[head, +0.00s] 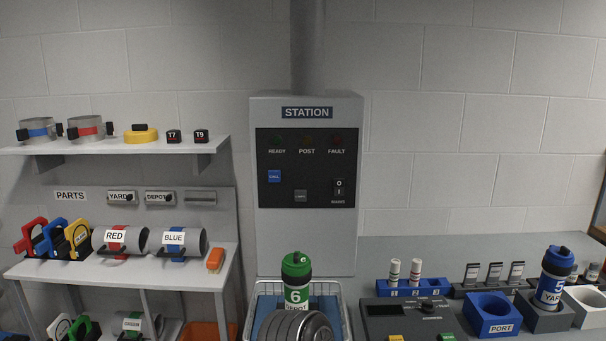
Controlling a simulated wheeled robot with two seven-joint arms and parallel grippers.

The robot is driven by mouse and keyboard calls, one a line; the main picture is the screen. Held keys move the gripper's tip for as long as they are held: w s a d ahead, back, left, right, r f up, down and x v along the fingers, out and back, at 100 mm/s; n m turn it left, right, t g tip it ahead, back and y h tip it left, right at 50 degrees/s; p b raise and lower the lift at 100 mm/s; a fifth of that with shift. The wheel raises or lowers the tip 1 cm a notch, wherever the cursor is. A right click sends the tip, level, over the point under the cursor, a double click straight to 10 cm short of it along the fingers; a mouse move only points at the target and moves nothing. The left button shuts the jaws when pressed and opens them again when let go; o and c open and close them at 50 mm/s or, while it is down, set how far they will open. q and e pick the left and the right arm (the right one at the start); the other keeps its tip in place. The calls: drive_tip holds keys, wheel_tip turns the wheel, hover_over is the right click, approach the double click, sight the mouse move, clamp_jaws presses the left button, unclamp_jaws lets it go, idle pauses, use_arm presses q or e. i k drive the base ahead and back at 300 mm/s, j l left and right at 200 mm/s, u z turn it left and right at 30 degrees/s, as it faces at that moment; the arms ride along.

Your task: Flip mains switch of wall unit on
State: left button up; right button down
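The grey wall unit (306,230), labelled STATION, stands upright against the wall in the middle of the head view. Its black front panel (310,170) carries dim READY, POST and FAULT lamps, a blue CALL button (274,176) and a small grey labelled piece (300,196). The mains switch (339,187) is a small black rocker marked O above and I below, at the panel's lower right over the word MAINS. Which side is pressed in is too small to tell. The lamps look unlit. Neither of my grippers is in view.
A wire basket (344,312) below the unit holds a green-capped tube (297,280) labelled 6 and grey ribbed rings. Shelves (120,146) with parts stand left. A dark console (410,318), a blue PORT block (490,325) and a blue-capped tube (552,280) are right. Space before the panel looks clear.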

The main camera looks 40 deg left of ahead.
sight(339, 183)
drive_tip(key=i+j, duration=0.15)
drive_tip(key=i, duration=1)
drive_tip(key=u, duration=1.75)
drive_tip(key=j, duration=0.25)
drive_tip(key=k+j, duration=0.15)
drive_tip(key=j, duration=0.15)
